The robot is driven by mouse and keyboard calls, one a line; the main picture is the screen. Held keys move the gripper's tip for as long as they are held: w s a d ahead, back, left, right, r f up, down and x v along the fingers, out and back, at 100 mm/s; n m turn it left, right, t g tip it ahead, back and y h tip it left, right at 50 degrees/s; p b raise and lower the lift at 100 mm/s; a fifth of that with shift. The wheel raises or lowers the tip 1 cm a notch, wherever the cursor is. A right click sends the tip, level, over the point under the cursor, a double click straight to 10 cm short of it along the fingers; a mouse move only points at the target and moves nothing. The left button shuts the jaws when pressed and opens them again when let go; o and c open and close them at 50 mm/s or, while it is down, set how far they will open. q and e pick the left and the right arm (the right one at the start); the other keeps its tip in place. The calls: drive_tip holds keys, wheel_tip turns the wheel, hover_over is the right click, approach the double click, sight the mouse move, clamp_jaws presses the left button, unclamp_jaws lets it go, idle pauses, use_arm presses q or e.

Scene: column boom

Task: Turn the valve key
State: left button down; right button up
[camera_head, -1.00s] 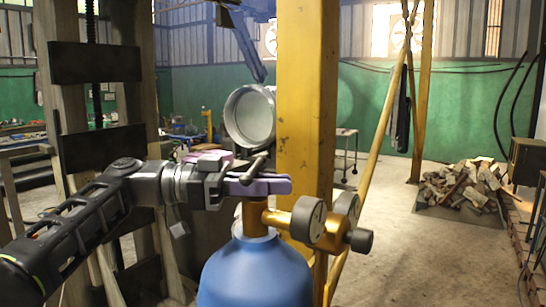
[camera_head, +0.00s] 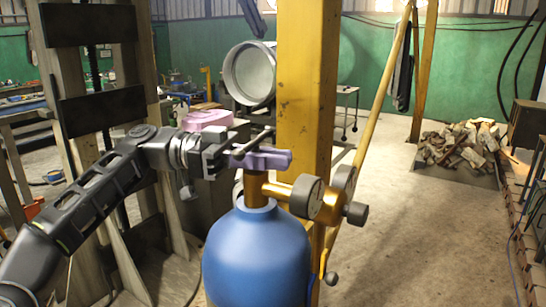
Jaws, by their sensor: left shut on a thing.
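A purple valve key (camera_head: 268,159) sits on top of the brass valve (camera_head: 255,185) of a blue gas cylinder (camera_head: 257,255). The cylinder stands upright in the lower middle. My left gripper (camera_head: 236,152) comes in from the left and is shut on the left part of the key. The key's right end sticks out past the fingers, and the fingers hide part of it. Two round gauges (camera_head: 306,196) and a dark knob (camera_head: 355,213) sit on the brass fitting to the right. My right gripper is not in view.
A yellow post (camera_head: 305,85) stands close behind the cylinder. A round grey metal housing (camera_head: 249,74) and a pink object (camera_head: 207,119) are behind my gripper. A timber frame (camera_head: 80,110) stands at the left.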

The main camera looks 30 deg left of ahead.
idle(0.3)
use_arm(q)
drive_tip(key=c, duration=1.5)
unclamp_jaws()
drive_tip(key=shift+o, duration=0.2)
